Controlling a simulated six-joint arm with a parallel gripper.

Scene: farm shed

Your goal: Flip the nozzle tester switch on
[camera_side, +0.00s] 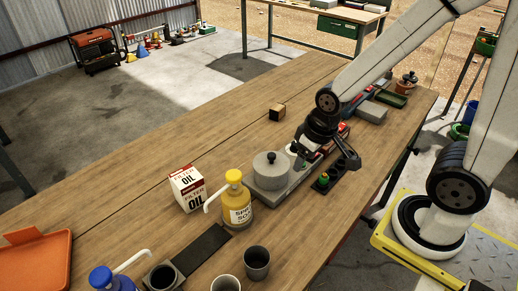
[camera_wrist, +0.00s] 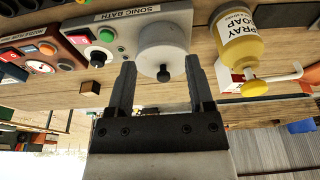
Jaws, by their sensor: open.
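The nozzle tester is a reddish-brown box (camera_wrist: 65,55) at the left of the wrist view, with a label, an orange-red button (camera_wrist: 47,48) and a pale round part (camera_wrist: 40,66). Its switch's position is too small to tell. In the side view a red box (camera_side: 342,129), likely the tester, is partly hidden behind my gripper (camera_side: 322,160). My gripper (camera_wrist: 160,67) is open and empty. Its fingers point at the grey sonic bath (camera_wrist: 105,35), either side of the dark knob of its round lid in the picture. I cannot tell contact. The tester is left of the fingers in the wrist view.
A yellow spray soap bottle (camera_side: 236,203) and an oil carton (camera_side: 187,188) stand near the bath. A dark holder with a green-topped item (camera_side: 323,180) lies close below my gripper. A small wooden block (camera_side: 277,112) sits apart. The far left tabletop is clear.

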